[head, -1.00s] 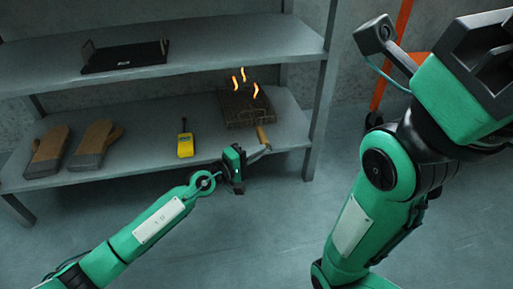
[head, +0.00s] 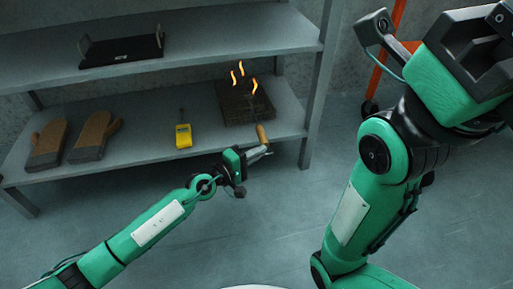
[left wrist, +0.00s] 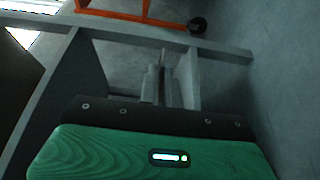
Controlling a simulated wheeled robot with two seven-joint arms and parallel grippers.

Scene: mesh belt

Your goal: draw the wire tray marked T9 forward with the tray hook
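The wire tray (head: 236,108) is a dark, shallow square at the right end of the lower shelf, with small orange flames above it. A T9 mark is not legible. The tray hook has a wooden handle (head: 262,133) slanting over the shelf's front edge; its thin rod runs up to the tray, and I cannot tell if its tip catches it. My left gripper (head: 262,151) appears shut on the handle's lower end. In the left wrist view its fingers (left wrist: 162,82) are close together. My right gripper (head: 482,42) is at the upper right, its fingertips not clear.
On the lower shelf (head: 150,167) lie two brown mitts (head: 92,136) and a yellow handheld device (head: 183,136). A black tray (head: 122,50) with raised ends stands on the upper shelf. A shelf post (head: 317,100) rises right of the wire tray. Floor in front is open.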

